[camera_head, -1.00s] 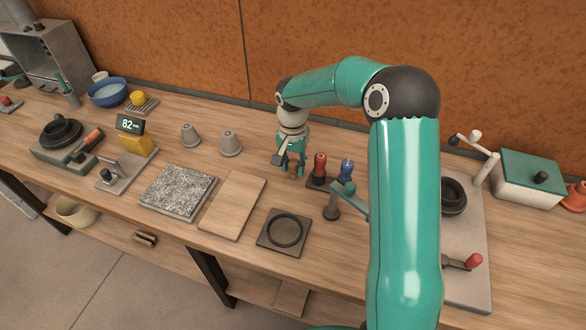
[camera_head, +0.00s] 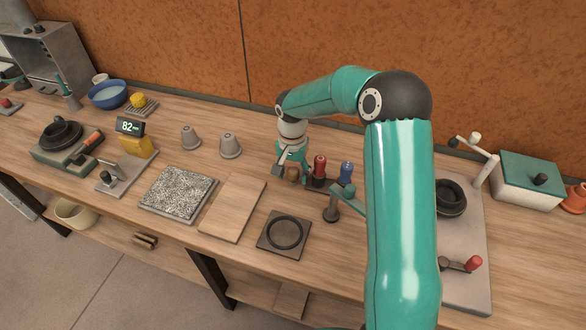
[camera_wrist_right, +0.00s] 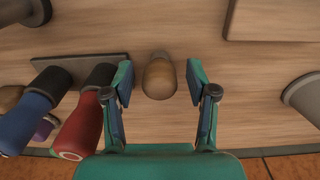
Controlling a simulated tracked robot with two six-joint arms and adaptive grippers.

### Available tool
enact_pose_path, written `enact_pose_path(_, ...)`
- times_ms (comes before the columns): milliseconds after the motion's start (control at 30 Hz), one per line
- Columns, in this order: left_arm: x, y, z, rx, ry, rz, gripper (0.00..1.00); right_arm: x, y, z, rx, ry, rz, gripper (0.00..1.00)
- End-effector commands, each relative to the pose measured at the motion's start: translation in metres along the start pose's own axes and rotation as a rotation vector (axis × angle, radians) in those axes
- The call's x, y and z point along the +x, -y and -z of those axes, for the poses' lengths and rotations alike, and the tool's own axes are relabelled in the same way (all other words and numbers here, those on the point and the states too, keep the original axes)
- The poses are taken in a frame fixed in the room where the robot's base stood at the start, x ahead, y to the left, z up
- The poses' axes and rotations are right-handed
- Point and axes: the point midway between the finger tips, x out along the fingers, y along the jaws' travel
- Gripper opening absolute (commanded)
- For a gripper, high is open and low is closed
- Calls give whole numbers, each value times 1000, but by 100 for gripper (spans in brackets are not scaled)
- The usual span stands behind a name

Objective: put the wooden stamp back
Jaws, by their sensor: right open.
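The wooden stamp (camera_wrist_right: 160,77) shows as a rounded brown handle between the two fingers of my right gripper (camera_wrist_right: 159,92) in the right wrist view. There is a gap on each side of it, and the gripper is open. In the head view the stamp (camera_head: 292,174) is a small brown shape at the fingers of my right gripper (camera_head: 287,170), partly hidden by them. A dark stamp rack base (camera_wrist_right: 110,62) with red (camera_wrist_right: 79,130) and blue (camera_wrist_right: 30,117) handled tools stands just left of the stamp in the wrist view. My left gripper is not in view.
A wooden board (camera_head: 232,208), a speckled slab (camera_head: 177,193) and a dark square plate with a ring (camera_head: 284,234) lie in front. A dark post tool (camera_head: 331,208) stands close to the rack's front. My right arm hides some table.

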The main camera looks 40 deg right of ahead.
Motion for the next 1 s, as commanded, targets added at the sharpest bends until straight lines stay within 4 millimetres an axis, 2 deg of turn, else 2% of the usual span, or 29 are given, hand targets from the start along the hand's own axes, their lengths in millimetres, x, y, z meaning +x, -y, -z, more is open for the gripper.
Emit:
enact_pose_path(133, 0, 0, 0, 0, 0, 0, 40, -7, 1, 0, 0, -2, 1, 57)
enact_pose_path(233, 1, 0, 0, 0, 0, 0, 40, -20, 1, 1, -1, -3, 2, 57)
enact_pose_path(500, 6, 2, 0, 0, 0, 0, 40, -74, 1, 1, -1, -5, 4, 57)
enact_pose_path(700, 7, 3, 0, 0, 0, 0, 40, -108, 1, 0, 0, -2, 2, 57)
enact_pose_path(833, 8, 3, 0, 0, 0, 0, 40, -118, 1, 0, -1, -1, 1, 57)
enact_pose_path(1000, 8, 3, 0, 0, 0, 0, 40, -122, 1, 0, -1, 1, 0, 57)
